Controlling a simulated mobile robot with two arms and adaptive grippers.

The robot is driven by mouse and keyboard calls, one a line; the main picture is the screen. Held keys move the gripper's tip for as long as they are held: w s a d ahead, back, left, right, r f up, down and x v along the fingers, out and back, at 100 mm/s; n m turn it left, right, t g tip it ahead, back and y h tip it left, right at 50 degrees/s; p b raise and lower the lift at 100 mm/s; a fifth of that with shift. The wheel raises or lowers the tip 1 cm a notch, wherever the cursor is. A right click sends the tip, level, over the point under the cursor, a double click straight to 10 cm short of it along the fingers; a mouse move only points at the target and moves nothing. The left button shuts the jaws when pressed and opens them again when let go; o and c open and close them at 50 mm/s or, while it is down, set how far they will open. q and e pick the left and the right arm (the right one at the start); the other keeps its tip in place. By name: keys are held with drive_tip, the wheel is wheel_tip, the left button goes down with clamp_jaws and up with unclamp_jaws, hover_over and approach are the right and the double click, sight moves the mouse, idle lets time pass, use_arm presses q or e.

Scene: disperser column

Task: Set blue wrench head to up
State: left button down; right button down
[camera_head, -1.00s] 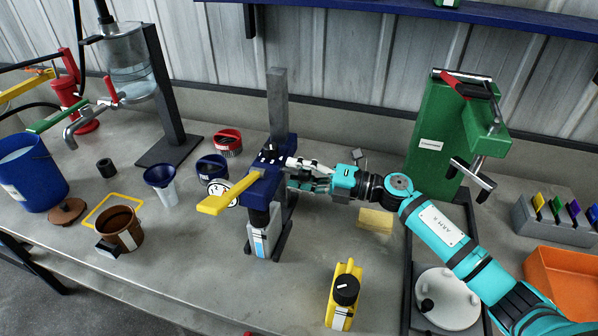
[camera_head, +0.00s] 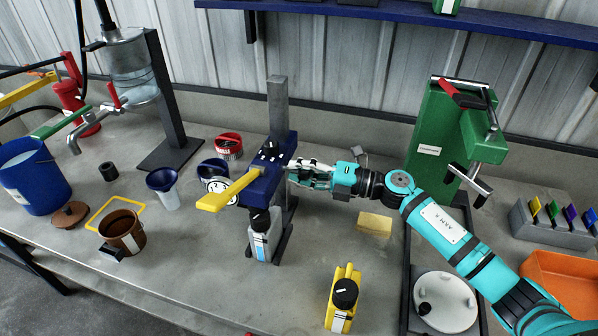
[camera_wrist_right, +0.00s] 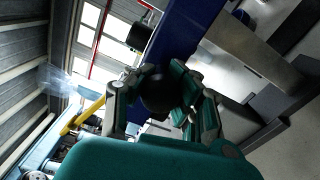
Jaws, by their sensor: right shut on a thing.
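The blue head (camera_head: 268,172) sits on a grey upright column (camera_head: 278,103), partway up it. A yellow lever (camera_head: 228,190) sticks out of it to the front left. A small bottle with a black cap (camera_head: 263,240) stands below the head. My right gripper (camera_head: 296,171) reaches in from the right at the head's right side. In the right wrist view my right gripper (camera_wrist_right: 158,95) is shut on a round black knob (camera_wrist_right: 157,90) beside the blue head (camera_wrist_right: 183,38). The fingers partly hide the knob. My left gripper is not in view.
A yellow jug (camera_head: 343,298) stands at the front. A green machine (camera_head: 440,140) is behind my right arm. A blue funnel (camera_head: 162,180), a brown pot (camera_head: 122,232) and a blue bucket (camera_head: 32,180) stand on the left. A blue shelf (camera_head: 380,10) runs above.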

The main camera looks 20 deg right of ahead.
wheel_tip(320, 180, up, 7)
drive_tip(key=p, duration=0.4)
drive_tip(key=shift+r, duration=0.15)
drive_tip(key=shift+w, duration=0.1)
drive_tip(key=c, duration=1)
unclamp_jaws()
drive_tip(key=shift+o, duration=0.2)
drive_tip(key=shift+d, duration=0.1)
drive_tip(key=shift+s+d, duration=0.15)
drive_tip(key=shift+s, duration=0.05)
drive_tip(key=v, duration=1.1)
drive_tip(key=shift+s+d, duration=0.2)
